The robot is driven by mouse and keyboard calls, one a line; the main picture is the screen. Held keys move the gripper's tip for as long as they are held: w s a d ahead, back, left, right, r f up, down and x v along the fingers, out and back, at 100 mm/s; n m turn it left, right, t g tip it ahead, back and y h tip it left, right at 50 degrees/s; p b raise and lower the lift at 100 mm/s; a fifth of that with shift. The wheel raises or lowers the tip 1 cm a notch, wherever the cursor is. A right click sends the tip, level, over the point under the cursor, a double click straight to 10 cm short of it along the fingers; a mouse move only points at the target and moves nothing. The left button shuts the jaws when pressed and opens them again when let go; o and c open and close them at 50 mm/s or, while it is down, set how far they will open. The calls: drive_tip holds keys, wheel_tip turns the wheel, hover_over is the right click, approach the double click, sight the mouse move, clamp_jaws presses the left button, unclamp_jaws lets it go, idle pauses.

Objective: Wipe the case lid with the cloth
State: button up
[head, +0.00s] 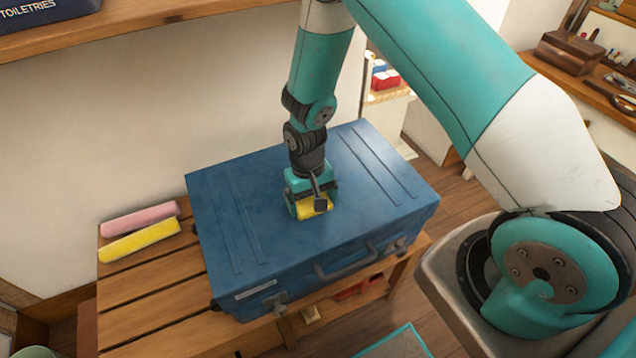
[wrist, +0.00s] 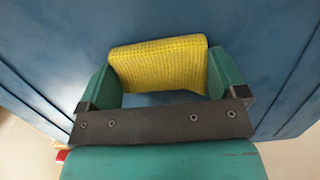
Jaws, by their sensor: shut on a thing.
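The blue case (head: 225,215) lies flat and shut on a slatted wooden bench, its handle and latches facing the front. Its lid (wrist: 275,60) fills most of the wrist view. My gripper (head: 312,208) is over the middle of the lid, pointing down. It is shut on a folded yellow cloth (wrist: 158,65), which sits between the two green fingers. The cloth also shows in the head view (head: 316,211), low at the lid surface; whether it presses on the lid I cannot tell. Part of the cloth is hidden by the gripper.
A pink folded cloth (head: 140,219) and another yellow folded cloth (head: 140,240) lie on the bench (head: 150,285) left of the case. A wooden shelf (head: 150,32) with a dark toiletries box (head: 45,12) runs above. The lid around my gripper is clear.

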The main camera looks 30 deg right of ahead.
drive_tip(key=shift+s, duration=0.4)
wheel_tip(320, 180, up, 8)
drive_tip(key=p, duration=0.6)
